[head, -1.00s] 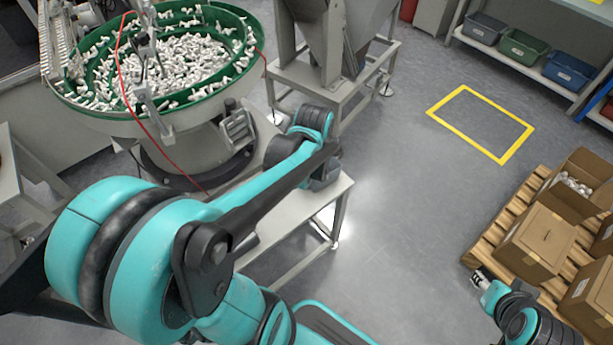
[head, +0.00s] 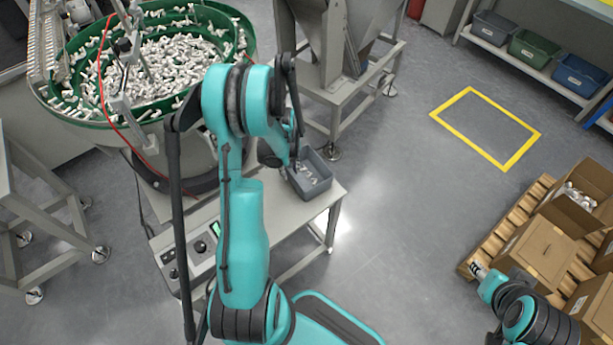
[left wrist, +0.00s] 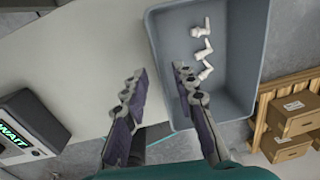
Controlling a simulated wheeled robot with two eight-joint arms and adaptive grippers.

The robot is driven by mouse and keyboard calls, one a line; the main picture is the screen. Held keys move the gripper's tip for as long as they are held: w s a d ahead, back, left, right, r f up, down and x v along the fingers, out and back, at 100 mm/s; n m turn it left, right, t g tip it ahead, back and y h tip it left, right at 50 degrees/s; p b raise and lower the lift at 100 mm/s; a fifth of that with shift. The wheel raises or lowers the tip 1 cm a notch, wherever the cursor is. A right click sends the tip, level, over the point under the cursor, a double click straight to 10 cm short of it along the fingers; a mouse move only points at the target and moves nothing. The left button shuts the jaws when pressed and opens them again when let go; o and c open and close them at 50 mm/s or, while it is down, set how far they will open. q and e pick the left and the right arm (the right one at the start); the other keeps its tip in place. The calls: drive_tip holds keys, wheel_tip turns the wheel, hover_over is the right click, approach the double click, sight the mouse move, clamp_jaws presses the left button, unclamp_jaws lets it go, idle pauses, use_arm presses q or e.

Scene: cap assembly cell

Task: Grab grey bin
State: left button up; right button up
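A grey bin (head: 318,180) sits on the table below the green bowl feeder, with a few white parts inside. In the left wrist view the grey bin (left wrist: 240,75) fills the upper right, and three white parts (left wrist: 203,50) lie in it. My left gripper (head: 296,160) is above the bin's left side in the head view. In the left wrist view its fingers (left wrist: 158,82) are apart and empty, one on each side of the bin's left wall line. Contact cannot be told. My right gripper (head: 479,269) is near the pallet, and its fingers are too small to judge.
Another grey bin (head: 494,28), a green bin (head: 528,49) and a blue bin (head: 577,75) stand on a shelf at the upper right. Cardboard boxes (head: 538,250) stand on a pallet at the right. The floor around the yellow square (head: 487,128) is clear.

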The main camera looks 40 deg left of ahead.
use_arm(q)
drive_tip(key=b, duration=0.2)
hover_over(291, 183)
wheel_tip(291, 183, down, 4)
drive_tip(key=shift+d+f, duration=0.1)
clamp_jaws()
drive_tip(key=shift+r+p, duration=0.3)
drive_tip(key=shift+p, duration=0.05)
